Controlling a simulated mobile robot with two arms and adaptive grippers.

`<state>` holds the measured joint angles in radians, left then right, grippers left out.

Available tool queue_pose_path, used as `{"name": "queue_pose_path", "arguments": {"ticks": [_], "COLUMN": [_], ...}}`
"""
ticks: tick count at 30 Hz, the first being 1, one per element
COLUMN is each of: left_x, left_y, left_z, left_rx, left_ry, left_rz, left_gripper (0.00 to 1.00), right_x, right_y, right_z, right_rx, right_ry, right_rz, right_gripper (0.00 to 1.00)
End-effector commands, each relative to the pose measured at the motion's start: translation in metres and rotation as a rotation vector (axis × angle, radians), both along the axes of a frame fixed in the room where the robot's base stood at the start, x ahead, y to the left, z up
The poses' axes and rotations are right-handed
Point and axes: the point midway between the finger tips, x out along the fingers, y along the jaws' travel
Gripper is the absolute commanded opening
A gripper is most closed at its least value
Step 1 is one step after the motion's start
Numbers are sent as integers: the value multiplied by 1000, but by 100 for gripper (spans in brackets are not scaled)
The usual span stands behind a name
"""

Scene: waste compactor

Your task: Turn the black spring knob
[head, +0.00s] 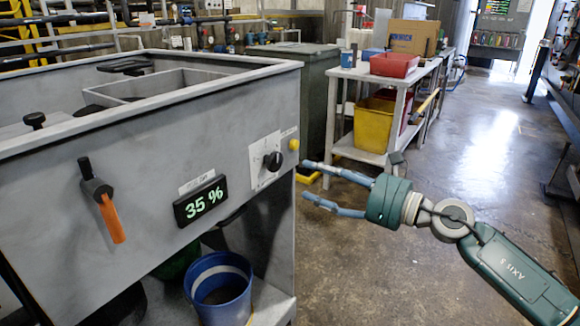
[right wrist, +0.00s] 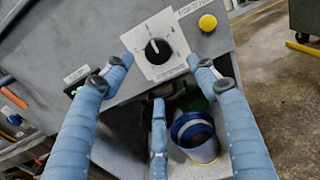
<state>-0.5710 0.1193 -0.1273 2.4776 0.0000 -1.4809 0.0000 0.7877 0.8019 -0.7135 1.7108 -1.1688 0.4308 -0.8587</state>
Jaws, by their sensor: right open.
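The black spring knob (head: 273,161) sits on a white dial plate on the front panel of the grey compactor (head: 150,130). In the right wrist view the knob (right wrist: 157,50) shows a white pointer line and lies ahead, between the tips of the outer fingers. My right gripper (head: 305,180) is open, its blue fingers spread and empty, to the right of the knob in the head view. In the right wrist view the gripper (right wrist: 160,72) shows three fingers, and none visibly grips the knob. My left gripper is not in view.
A yellow button (head: 294,145) is right of the knob. A display reading 35 % (head: 201,201) and an orange-handled lever (head: 108,215) are left of it. A blue bucket (head: 218,290) stands below. The floor at right is clear up to the white shelf (head: 372,155).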

Motion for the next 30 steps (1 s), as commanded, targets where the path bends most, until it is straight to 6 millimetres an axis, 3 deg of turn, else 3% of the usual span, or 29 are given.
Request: {"name": "queue_pose_path", "arguments": {"ticks": [7,13,18,27,30], "left_x": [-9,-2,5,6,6], "left_y": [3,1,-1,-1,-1], "left_z": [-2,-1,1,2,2], "left_rx": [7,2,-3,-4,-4], "left_ry": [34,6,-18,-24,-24], "left_rz": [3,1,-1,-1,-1], "left_gripper": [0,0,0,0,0], "right_x": [27,46,54,55,55], "right_y": [40,66,76,78,78], "right_z": [3,1,1,1,1], "right_rx": [7,8,8,8,8], "right_ry": [0,3,3,3,3], "right_rz": [3,2,2,0,1], "right_gripper": [58,58,58,58,40]}}
